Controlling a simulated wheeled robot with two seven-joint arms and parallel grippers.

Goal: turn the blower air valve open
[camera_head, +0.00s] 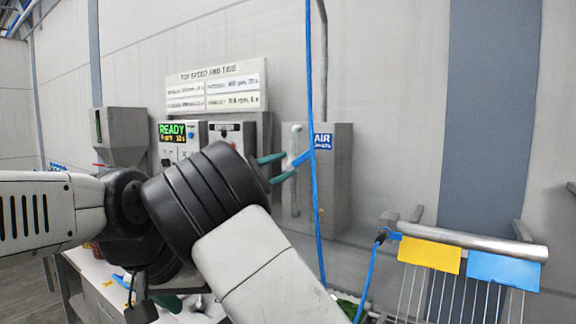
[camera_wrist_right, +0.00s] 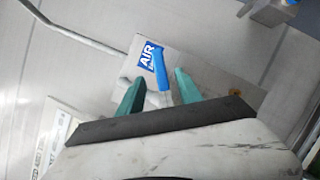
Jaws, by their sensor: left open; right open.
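The air valve's blue handle (camera_head: 302,158) is on the front of a grey wall box (camera_head: 331,190) with a blue AIR sign (camera_head: 322,141). My right gripper (camera_head: 290,164) is open, its teal fingers pointing at the handle. In the right wrist view the handle (camera_wrist_right: 161,66) reaches down between the two spread fingers of my right gripper (camera_wrist_right: 161,76); I cannot tell whether they touch it. The AIR sign (camera_wrist_right: 149,54) shows just beside it. My left gripper (camera_head: 168,301) is low at the left over the white bench, open, partly hidden by my arm.
A blue hose (camera_head: 313,215) hangs down across the box. A control panel showing READY (camera_head: 172,134) and a spin speed board (camera_head: 216,88) are left of it. A metal rail with yellow (camera_head: 429,254) and blue (camera_head: 503,270) tags stands at lower right.

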